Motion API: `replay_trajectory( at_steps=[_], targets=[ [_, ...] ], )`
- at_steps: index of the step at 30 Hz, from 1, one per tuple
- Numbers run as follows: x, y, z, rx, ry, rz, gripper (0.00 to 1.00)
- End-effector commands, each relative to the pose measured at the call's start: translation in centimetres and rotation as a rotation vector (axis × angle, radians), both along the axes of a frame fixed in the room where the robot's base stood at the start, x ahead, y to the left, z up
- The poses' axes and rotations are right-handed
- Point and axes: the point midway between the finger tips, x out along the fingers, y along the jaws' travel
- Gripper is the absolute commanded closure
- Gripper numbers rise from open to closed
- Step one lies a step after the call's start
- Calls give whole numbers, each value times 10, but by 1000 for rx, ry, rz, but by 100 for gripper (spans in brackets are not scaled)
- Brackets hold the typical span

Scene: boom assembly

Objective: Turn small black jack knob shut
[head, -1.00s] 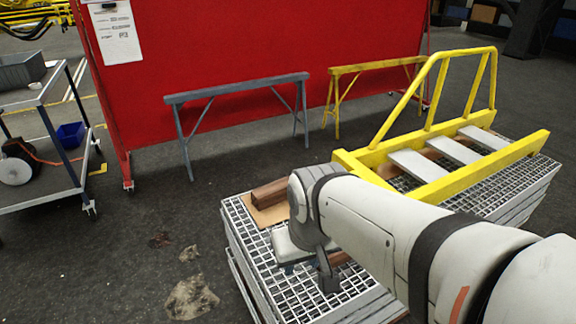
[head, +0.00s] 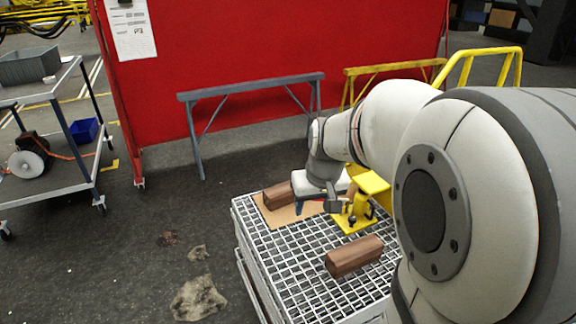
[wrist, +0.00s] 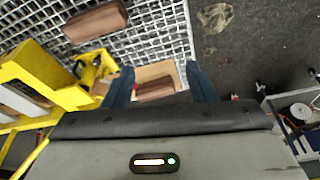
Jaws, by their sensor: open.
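A small yellow jack (head: 357,208) with dark fittings stands on a yellow plate on the grating, beside the yellow frame (head: 368,182). The jack also shows in the wrist view (wrist: 90,72), left of my fingers. Its small black knob cannot be told apart clearly from the other dark parts. My gripper (wrist: 161,84) is open, with two blue fingers apart and nothing held between them. In the head view my gripper (head: 316,206) hangs just left of the jack, above the cardboard, and partly hides the area.
A wooden block (head: 353,256) lies on the grating (head: 290,262) in front of the jack. Another block (head: 277,196) lies on the cardboard (head: 283,213) at the far left corner. A small red item (wrist: 137,87) shows near one finger. A grey trestle (head: 250,88) stands behind.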

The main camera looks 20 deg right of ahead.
Motion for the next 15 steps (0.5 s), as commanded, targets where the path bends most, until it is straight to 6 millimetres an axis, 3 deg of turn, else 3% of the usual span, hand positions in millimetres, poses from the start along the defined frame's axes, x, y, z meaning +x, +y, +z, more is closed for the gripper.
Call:
replay_trajectory(
  at_steps=[1, 6, 12, 15],
  targets=[
    [24, -17, -23, 3, -2, -19, 49],
    [95, -77, -77, 3, -33, -67, 49],
    [157, -162, -160, -10, -68, -125, 49],
    [176, -201, -200, -18, -83, -152, 49]
  ],
)
